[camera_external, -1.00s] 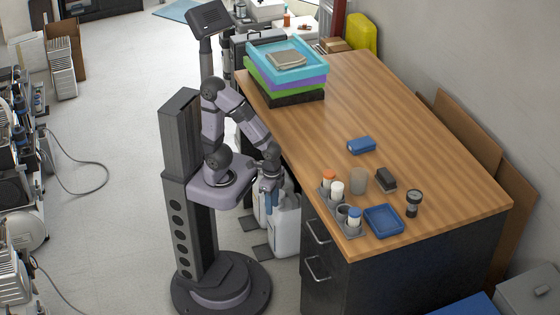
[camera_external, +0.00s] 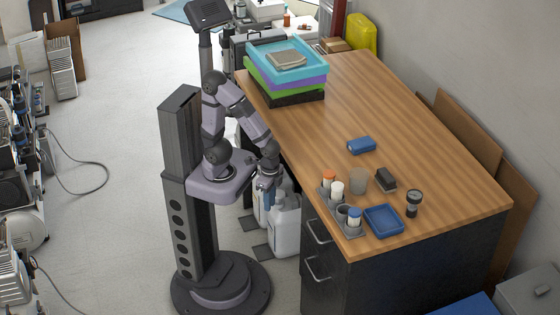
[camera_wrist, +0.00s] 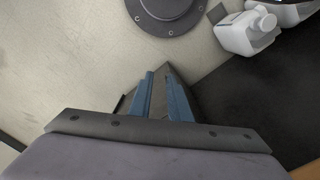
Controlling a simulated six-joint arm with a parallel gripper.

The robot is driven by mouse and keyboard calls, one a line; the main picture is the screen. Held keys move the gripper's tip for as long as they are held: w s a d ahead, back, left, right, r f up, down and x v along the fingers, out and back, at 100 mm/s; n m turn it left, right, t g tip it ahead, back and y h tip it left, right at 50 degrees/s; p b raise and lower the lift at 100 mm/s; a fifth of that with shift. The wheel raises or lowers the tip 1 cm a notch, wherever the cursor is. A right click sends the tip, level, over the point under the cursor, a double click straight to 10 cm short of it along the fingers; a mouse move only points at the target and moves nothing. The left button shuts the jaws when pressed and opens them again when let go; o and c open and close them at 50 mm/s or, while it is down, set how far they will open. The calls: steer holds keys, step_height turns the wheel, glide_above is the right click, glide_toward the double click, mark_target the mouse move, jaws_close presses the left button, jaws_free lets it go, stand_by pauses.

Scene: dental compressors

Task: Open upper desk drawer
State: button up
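The desk (camera_external: 375,130) has a wooden top and a dark drawer cabinet at its near left corner. The upper drawer's handle (camera_external: 318,233) is a light metal bar just under the desktop edge. The upper drawer looks shut, flush with the cabinet. My gripper (camera_external: 268,197) points down beside the desk's left edge, left of and farther back than the handle, not touching it. In the wrist view, its two blue fingers (camera_wrist: 162,76) have a gap between them and hold nothing. No handle can be made out in the wrist view.
The lower drawer's handle (camera_external: 316,270) sits below the upper one. White jugs (camera_external: 285,228) stand on the floor close under my gripper; one shows in the wrist view (camera_wrist: 248,34). A bottle rack (camera_external: 352,233) and a blue tray (camera_external: 383,220) stand near the desk corner.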

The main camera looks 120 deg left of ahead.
steer(key=s+d+r+m+g+p, duration=0.2)
steer(key=d+r+p, duration=0.1)
steer(key=r+p, duration=0.3)
steer(key=m+t+y+p, duration=0.2)
steer(key=m+t+p, duration=0.2)
steer(key=m+p, duration=0.5)
glide_toward(313, 232)
steer(key=n+p, duration=0.2)
steer(key=shift+x, duration=3.65)
steer(key=shift+w, duration=0.1)
steer(key=shift+c, duration=0.7)
jaws_close()
